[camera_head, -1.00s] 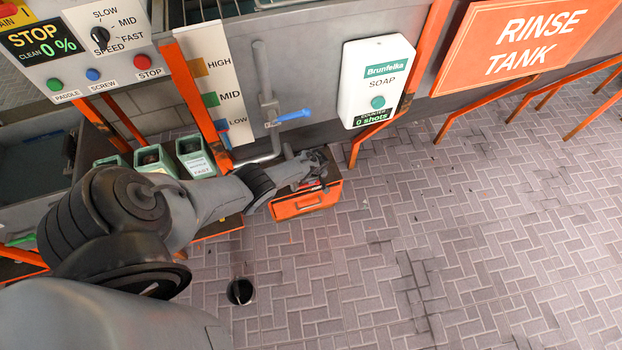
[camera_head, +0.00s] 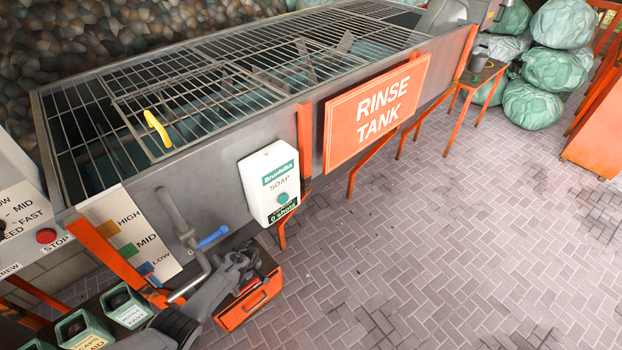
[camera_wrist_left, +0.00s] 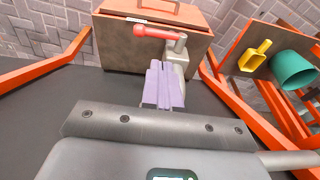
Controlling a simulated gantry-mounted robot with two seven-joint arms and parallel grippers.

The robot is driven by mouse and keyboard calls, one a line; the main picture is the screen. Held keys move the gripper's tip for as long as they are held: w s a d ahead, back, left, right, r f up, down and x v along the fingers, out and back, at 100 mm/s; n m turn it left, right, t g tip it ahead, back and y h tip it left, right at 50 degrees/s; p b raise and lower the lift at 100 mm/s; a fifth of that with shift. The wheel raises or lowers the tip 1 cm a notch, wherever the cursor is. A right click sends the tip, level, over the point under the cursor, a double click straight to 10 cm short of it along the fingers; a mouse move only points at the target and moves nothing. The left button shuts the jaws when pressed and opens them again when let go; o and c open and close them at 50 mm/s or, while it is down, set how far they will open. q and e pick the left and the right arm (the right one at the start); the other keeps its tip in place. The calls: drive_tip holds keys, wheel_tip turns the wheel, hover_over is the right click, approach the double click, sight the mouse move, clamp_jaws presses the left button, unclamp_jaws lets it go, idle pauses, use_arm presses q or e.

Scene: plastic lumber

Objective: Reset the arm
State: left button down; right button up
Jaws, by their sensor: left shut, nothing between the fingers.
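My left arm comes in from the bottom left in the head view. Its gripper (camera_head: 240,262) hovers over or beside an orange-fronted drawer box (camera_head: 247,303) below the tank; the arm partly hides the box. In the left wrist view the pale purple fingers (camera_wrist_left: 162,85) are together with nothing between them. A red handle (camera_wrist_left: 152,32) on a grey fitting (camera_wrist_left: 179,48) shows just beyond the fingertips; I cannot tell whether they touch. My right gripper is not in view.
The rinse tank (camera_head: 225,165) has a grated top with a yellow handle (camera_head: 157,128). A soap dispenser (camera_head: 268,180) and a blue-handled pipe (camera_head: 212,237) are on its front. Green bins (camera_head: 85,330) stand lower left. Brick floor (camera_head: 400,250) is open at right.

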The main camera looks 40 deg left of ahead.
use_arm(q)
drive_tip(key=s+d+f+m+g, duration=0.1)
drive_tip(key=s+d+f, duration=0.2)
drive_tip(key=s, duration=0.5)
drive_tip(key=s+d+f+m, duration=0.1)
drive_tip(key=s+d+f, duration=0.15)
drive_tip(key=s, duration=0.45)
drive_tip(key=s+d+r+m+t, duration=0.15)
drive_tip(key=d+r+m, duration=0.25)
drive_tip(key=d+r, duration=0.5)
drive_tip(key=w+d+r+m+t+h, duration=0.1)
drive_tip(key=d+r+m, duration=0.3)
drive_tip(key=d+r, duration=0.45)
drive_tip(key=w+d+r+m+t+h, duration=0.15)
drive_tip(key=d+r+m, duration=0.35)
drive_tip(key=r, duration=0.7)
wheel_tip(320, 180, up, 29)
drive_tip(key=d+m+p, duration=0.1)
drive_tip(key=m+p, duration=0.2)
drive_tip(key=p, duration=2.1)
wheel_tip(320, 180, down, 74)
drive_tip(key=b, duration=7.4)
drive_tip(key=shift+s+f+t+b, duration=0.25)
drive_tip(key=shift+s+t+b, duration=0.1)
drive_tip(key=shift+s, duration=0.1)
